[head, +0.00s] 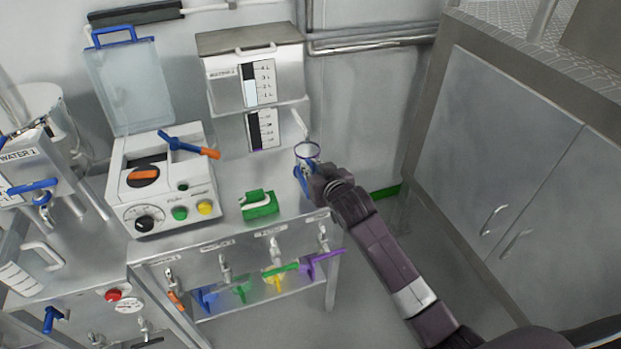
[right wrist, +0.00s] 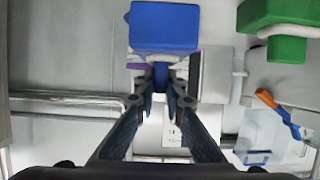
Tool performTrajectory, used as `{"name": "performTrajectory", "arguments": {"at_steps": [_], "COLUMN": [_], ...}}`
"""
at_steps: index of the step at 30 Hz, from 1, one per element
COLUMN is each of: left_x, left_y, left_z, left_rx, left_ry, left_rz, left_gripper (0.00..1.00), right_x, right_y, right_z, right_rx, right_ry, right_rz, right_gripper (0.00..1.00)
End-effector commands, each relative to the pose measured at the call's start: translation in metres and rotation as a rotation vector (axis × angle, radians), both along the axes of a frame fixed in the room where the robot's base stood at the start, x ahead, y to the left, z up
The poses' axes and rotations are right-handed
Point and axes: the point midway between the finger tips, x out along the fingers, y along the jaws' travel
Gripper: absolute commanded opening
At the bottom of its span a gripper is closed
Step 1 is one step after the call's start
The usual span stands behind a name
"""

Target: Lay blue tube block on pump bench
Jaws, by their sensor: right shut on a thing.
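My right gripper (head: 312,182) is over the right end of the bench, shut on the blue tube block (head: 300,182). In the right wrist view its fingers (right wrist: 160,84) close on the block's narrow blue grip, and the wide blue body (right wrist: 165,27) lies beyond them. In the head view the gripper hides much of the block; I cannot tell whether it touches the bench. The pump bench (head: 232,178) carries a white pump unit (head: 172,196) at its left. My left gripper is out of view.
A green block (head: 260,206) with a pale tube loop lies mid-bench; it also shows in the right wrist view (right wrist: 287,47). Coloured valve handles line the bench front. A steel cabinet (head: 510,160) stands right.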

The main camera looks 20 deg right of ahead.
Motion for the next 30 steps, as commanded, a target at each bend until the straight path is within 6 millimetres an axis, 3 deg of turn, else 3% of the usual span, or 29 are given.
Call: {"name": "performTrajectory", "arguments": {"at_steps": [9,19,20,24,30], "left_x": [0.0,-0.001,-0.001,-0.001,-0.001], "left_y": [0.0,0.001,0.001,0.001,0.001], "left_z": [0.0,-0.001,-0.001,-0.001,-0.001], "left_rx": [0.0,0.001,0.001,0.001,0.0], "left_ry": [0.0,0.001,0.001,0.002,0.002], "left_rz": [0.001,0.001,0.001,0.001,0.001], "left_gripper": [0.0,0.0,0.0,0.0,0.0], "right_x": [0.0,0.0,-0.001,-0.001,-0.001], "right_y": [0.0,0.0,0.0,0.0,0.0], "right_z": [-0.041,-0.044,-0.044,-0.044,-0.044], "right_rx": [-0.001,0.0,0.0,0.0,0.0], "right_ry": [0.001,0.001,0.003,0.003,0.002], "right_rz": [0.0,0.001,0.001,0.001,0.0], "right_gripper": [0.0,0.0,0.13,0.27,0.27]}}
